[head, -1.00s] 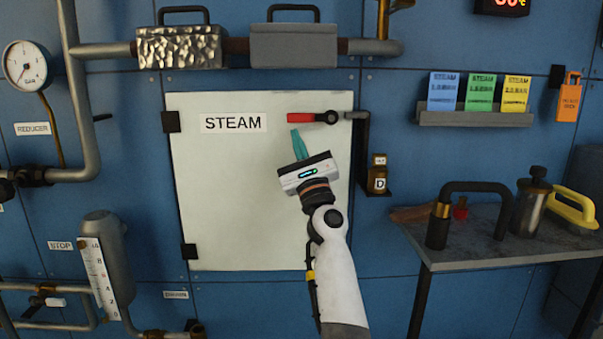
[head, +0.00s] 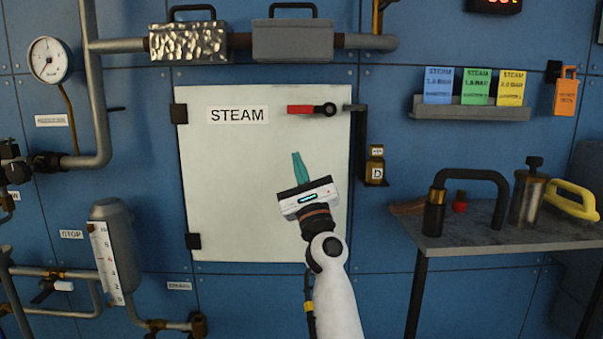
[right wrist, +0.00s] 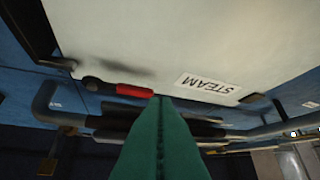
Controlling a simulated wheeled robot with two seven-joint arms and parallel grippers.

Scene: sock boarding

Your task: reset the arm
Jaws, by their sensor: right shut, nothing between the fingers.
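My right gripper (head: 300,168) is shut and empty, with its teal fingers pressed together. It stands in front of the white STEAM cabinet door (head: 222,190), below the door's red-handled lever (head: 310,109). The lever lies level at the door's upper right, and the fingers are apart from it. In the right wrist view the shut fingers (right wrist: 160,135) fill the lower middle, with the door (right wrist: 150,40) and the red lever (right wrist: 133,91) beyond them. My left gripper is not in view.
A grey side table (head: 480,232) at the right holds a black-handled tool (head: 470,176), a metal canister (head: 528,195) and a yellow handle (head: 573,205). A card shelf (head: 470,112) hangs above. A gauge (head: 49,60) and pipes line the left. The door is shut.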

